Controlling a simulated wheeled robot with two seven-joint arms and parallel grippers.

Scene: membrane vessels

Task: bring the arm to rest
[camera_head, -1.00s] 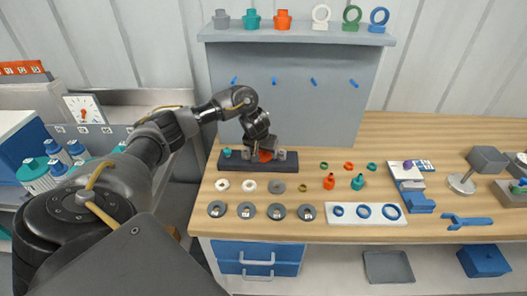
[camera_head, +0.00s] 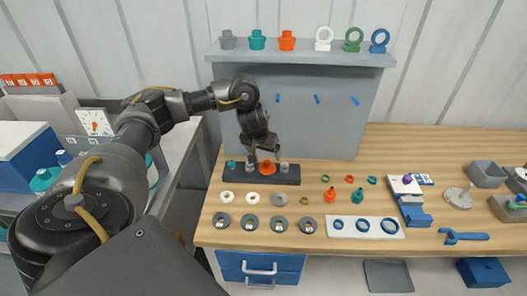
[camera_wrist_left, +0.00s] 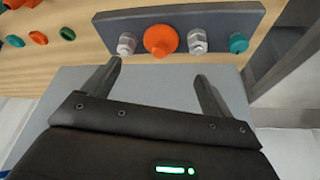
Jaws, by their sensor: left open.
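My left gripper (camera_head: 264,154) hangs above the dark holder block (camera_head: 289,177) at the back left of the bench. In the left wrist view, my left gripper (camera_wrist_left: 159,75) is open, with nothing between its two fingers. The block (camera_wrist_left: 182,15) holds an orange piece (camera_wrist_left: 160,40), two grey pieces (camera_wrist_left: 198,40) and a teal piece (camera_wrist_left: 238,43) in a row. The orange piece also shows in the head view (camera_head: 267,168), just below the fingers and apart from them. My right gripper is not in view.
Several washers (camera_head: 279,223) and rings lie in front of the block. A white plate with blue rings (camera_head: 365,227) and a blue wrench (camera_head: 464,236) lie to the right. Behind stands a grey panel with a shelf (camera_head: 300,53) bearing coloured parts. Bare wood shows at the back right.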

